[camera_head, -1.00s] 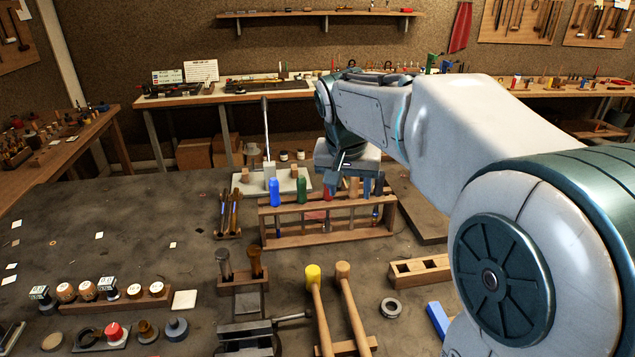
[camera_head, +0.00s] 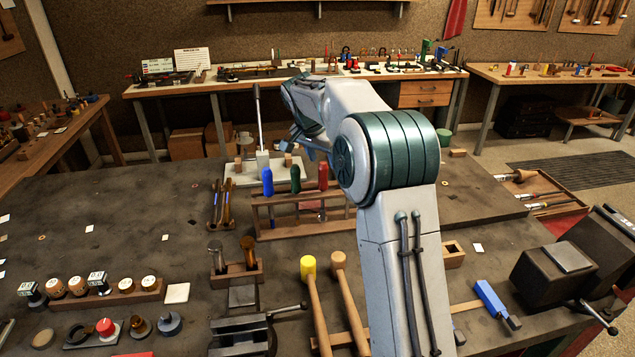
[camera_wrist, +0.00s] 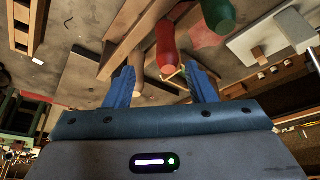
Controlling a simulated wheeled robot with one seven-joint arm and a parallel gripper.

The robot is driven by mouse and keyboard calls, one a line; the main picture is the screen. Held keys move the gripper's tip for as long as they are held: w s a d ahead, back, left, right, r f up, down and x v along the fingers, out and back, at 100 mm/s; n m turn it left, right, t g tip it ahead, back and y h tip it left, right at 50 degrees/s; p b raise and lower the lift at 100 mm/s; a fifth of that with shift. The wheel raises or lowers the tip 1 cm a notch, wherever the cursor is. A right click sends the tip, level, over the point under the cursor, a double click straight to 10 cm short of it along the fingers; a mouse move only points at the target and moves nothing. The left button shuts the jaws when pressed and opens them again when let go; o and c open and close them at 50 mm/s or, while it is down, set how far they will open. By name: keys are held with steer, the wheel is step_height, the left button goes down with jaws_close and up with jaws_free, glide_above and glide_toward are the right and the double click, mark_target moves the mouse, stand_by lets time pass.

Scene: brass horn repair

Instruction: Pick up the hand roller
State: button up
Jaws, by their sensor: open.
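I cannot tell for certain which tool is the hand roller. A wooden rack (camera_head: 268,232) holds upright tools with a blue handle (camera_head: 267,182), a green handle (camera_head: 295,180) and a red handle (camera_head: 323,177); my arm hides its right end. My gripper (camera_head: 318,150) is partly hidden behind my arm, just behind the rack. In the wrist view my gripper (camera_wrist: 162,80) is open with two blue fingers and nothing held. The red handle (camera_wrist: 165,45) and a pale wooden handle (camera_wrist: 139,84) show beyond and between the fingertips; contact is unclear.
A white board (camera_head: 235,178) with an upright rod stands behind the rack. Two mallets (camera_head: 315,290) lie in front, beside a vise (camera_head: 240,335). A blue-handled tool (camera_head: 490,298) lies right. Stamps (camera_head: 97,283) stand at left. Table at middle left is mostly clear.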

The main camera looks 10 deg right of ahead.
mark_target(324, 174)
steer(key=shift+w+a+p+x, duration=0.15)
steer(key=shift+p+x, duration=0.25)
steer(key=shift+x, duration=0.9)
steer(key=shift+a+p+x, duration=0.15)
steer(key=shift+p+x, duration=0.25)
steer(key=shift+x, duration=0.95)
steer(key=shift+w+a+p+x, duration=0.15)
steer(key=shift+p+x, duration=0.25)
steer(key=shift+x, duration=0.9)
jaws_close()
